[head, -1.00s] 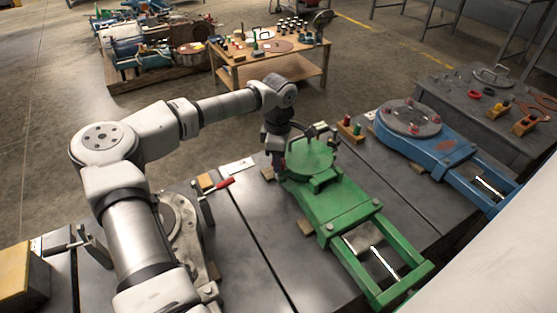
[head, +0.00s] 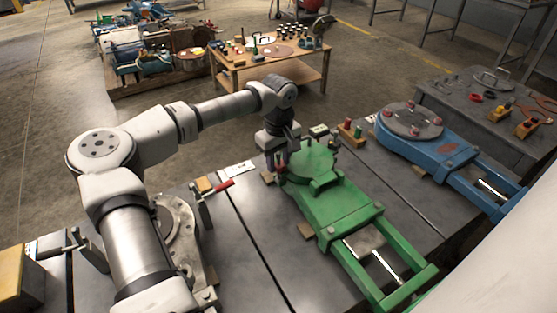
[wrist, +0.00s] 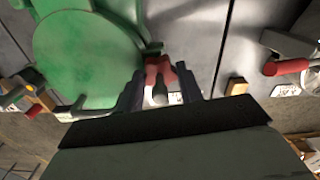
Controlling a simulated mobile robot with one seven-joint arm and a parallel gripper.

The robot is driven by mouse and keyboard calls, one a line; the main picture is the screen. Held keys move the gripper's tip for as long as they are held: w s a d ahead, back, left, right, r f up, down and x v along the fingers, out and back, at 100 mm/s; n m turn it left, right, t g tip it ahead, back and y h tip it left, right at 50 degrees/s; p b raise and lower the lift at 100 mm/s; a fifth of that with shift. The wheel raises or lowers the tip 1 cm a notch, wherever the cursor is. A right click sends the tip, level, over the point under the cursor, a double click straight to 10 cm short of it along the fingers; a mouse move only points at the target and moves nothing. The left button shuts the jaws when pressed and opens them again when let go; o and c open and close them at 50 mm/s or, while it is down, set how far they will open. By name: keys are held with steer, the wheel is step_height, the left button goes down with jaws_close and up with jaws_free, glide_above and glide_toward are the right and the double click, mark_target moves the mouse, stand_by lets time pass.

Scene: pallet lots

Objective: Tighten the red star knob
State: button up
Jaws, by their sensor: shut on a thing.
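The red star knob (wrist: 158,70) shows in the wrist view at the edge of the green round-headed fixture (wrist: 85,55). My gripper (wrist: 158,86) has one dark finger on each side of the knob and is shut on it. A grey rounded end lies between the fingers in front of the red part. In the head view the green fixture (head: 345,212) lies on the grey bench. My gripper (head: 281,168) points down at the far left edge of its round head, and my wrist mostly hides the knob there.
A red-handled clamp (head: 222,187) stands left of the green fixture. A blue fixture (head: 435,150) with red knobs lies to the right. Red and green pieces stand on a wooden block (head: 349,133) behind. A wooden table (head: 240,75) with small parts is farther back.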

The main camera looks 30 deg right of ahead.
stand_by(0.4)
steer(key=o, duration=1)
steer(key=shift+r, duration=0.1)
step_height(320, 180, up, 14)
steer(key=shift+b, duration=0.4)
steer(key=shift+f, duration=0.2)
